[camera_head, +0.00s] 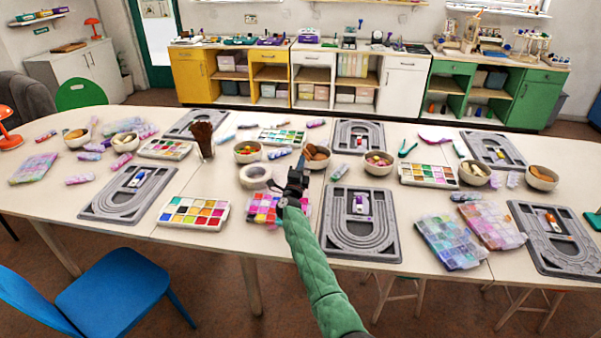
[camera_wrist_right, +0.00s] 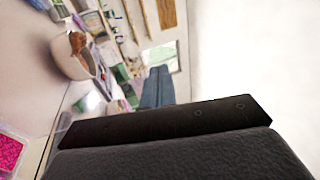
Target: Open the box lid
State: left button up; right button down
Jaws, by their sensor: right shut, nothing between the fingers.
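A clear bead box (camera_head: 262,208) with pink, red and purple compartments lies near the front edge of the table, left of my right arm. I cannot tell how its lid stands. My right gripper (camera_head: 302,164) is over the table by the box's right side, shut and empty. In the right wrist view its fingers (camera_wrist_right: 158,86) are together, and a corner of the box (camera_wrist_right: 10,152) shows at the lower left, apart from them. My arm hides part of the box's right side. My left gripper is not in view.
A grey bead board (camera_head: 335,243) lies right of my arm. A paint palette (camera_head: 194,214) lies left of the box. More bead boxes (camera_head: 450,241) lie to the right.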

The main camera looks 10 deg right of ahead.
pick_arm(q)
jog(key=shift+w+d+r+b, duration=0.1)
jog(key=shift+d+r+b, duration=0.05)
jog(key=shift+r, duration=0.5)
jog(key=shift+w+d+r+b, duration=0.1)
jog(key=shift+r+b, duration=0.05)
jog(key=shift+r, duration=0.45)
pick_arm(e)
jog(key=shift+w+d+r, duration=0.1)
jog(key=shift+w+d, duration=0.05)
jog(key=shift+w, duration=0.35)
